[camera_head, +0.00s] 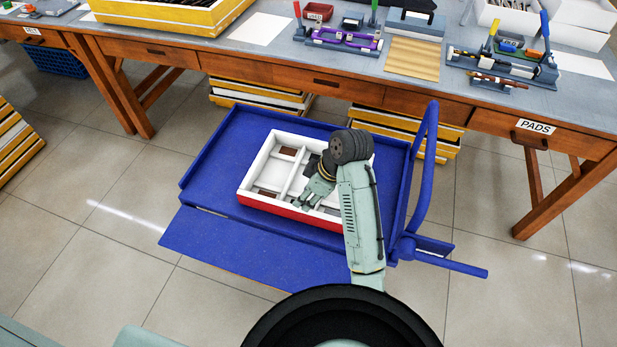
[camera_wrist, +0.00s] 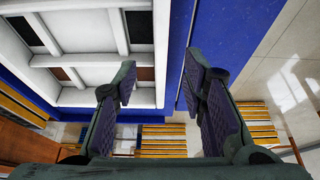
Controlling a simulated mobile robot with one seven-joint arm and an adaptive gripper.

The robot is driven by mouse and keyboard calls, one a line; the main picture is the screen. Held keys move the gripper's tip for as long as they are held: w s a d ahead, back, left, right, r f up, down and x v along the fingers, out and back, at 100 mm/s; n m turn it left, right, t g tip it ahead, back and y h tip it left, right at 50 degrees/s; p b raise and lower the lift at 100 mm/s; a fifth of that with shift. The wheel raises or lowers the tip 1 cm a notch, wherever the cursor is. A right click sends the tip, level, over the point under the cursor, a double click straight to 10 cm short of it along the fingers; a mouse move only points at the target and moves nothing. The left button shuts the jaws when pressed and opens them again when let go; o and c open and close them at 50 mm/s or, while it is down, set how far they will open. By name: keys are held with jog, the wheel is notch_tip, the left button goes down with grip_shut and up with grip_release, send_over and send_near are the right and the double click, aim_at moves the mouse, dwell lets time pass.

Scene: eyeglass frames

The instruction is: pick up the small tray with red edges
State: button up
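The small tray (camera_head: 263,158) is white inside with a red outer side. It lies on a blue cart (camera_head: 222,160) and is split into compartments, some with dark or brown patches. My gripper (camera_head: 308,195) is over the tray's right part, pointing down toward its front side, and my arm hides the tray's right end. In the wrist view my gripper (camera_wrist: 160,78) is open with nothing held. The tray (camera_wrist: 88,97) fills the upper left there, and one of its white walls appears between the two fingers. I cannot tell whether the fingers touch it.
The cart's blue handle (camera_head: 425,165) rises on the right. A long workbench (camera_head: 275,75) with tools, boxes and a PADS label stands behind. Yellow-edged trays (camera_head: 260,97) are stacked under it. Tiled floor (camera_head: 90,225) is clear at the left.

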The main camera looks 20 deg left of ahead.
aim_at(295, 211)
jog(key=shift+w+a+f, duration=0.1)
jog(key=shift+a+f, duration=0.15)
jog(key=shift+a, duration=0.2)
jog(key=shift+a+f, duration=0.1)
jog(key=shift+f, duration=0.15)
jog(key=shift+s+f, duration=0.2)
jog(key=shift+f, duration=0.5)
jog(key=shift+f+b, duration=0.3)
jog(key=shift+f, duration=0.25)
jog(key=b+x, duration=0.6)
jog(key=shift+f, duration=0.2)
jog(key=shift+a+f+b, duration=0.2)
jog(key=shift+f+b, duration=0.15)
jog(key=shift+b, duration=0.1)
jog(key=shift+r, duration=0.1)
jog(key=shift+f, duration=0.25)
